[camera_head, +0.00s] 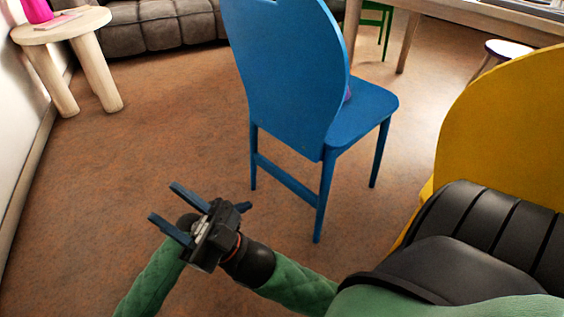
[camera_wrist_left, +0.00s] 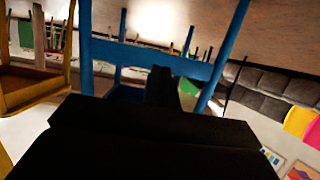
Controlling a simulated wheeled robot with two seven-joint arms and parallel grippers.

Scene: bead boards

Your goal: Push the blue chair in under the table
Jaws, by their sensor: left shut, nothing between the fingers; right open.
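The blue chair (camera_head: 285,75) stands upright in the head view with its back towards me. Its seat points to the right, and a small purple thing shows on the seat. The table (camera_head: 480,15) is beyond it at the upper right, with pale legs. My left gripper (camera_head: 243,207) is shut and empty, mostly hidden behind my right gripper, just left of the chair's near legs. In the left wrist view my left gripper (camera_wrist_left: 163,85) is before the chair's blue legs and crossbar (camera_wrist_left: 140,53); contact cannot be told. My right gripper (camera_head: 168,207) is open and empty, crossing over my left arm.
A yellow chair (camera_head: 510,130) stands close at the right. A grey sofa (camera_head: 150,25) and a round wooden side table (camera_head: 60,27) are at the back left. Brown floor is clear at left.

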